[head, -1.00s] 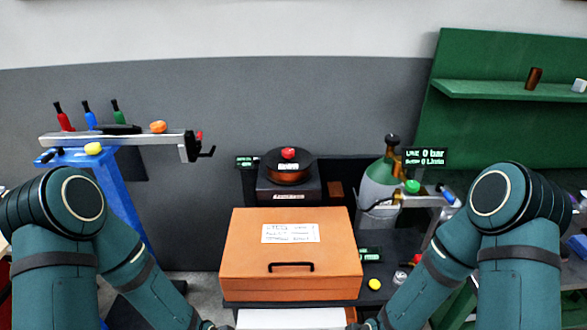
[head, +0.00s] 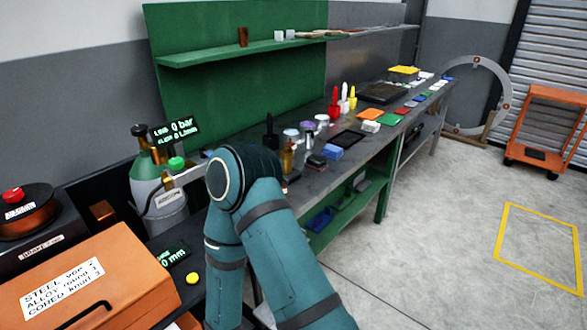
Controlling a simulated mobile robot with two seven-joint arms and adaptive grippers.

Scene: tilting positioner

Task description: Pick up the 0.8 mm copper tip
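I cannot make out a 0.8 mm copper tip among the many small items on the long workbench (head: 345,140). Several small jars (head: 306,128) and coloured pieces lie on its top, too small to identify. Neither gripper is in view. Only one of my arms shows, at the lower middle, and it hides part of the bench's near end.
An orange case (head: 130,262) and a gas cylinder (head: 150,185) stand at the left. A green shelf (head: 215,52) above the bench holds a brown cylinder (head: 243,36). An orange cart (head: 545,130) stands at the far right.

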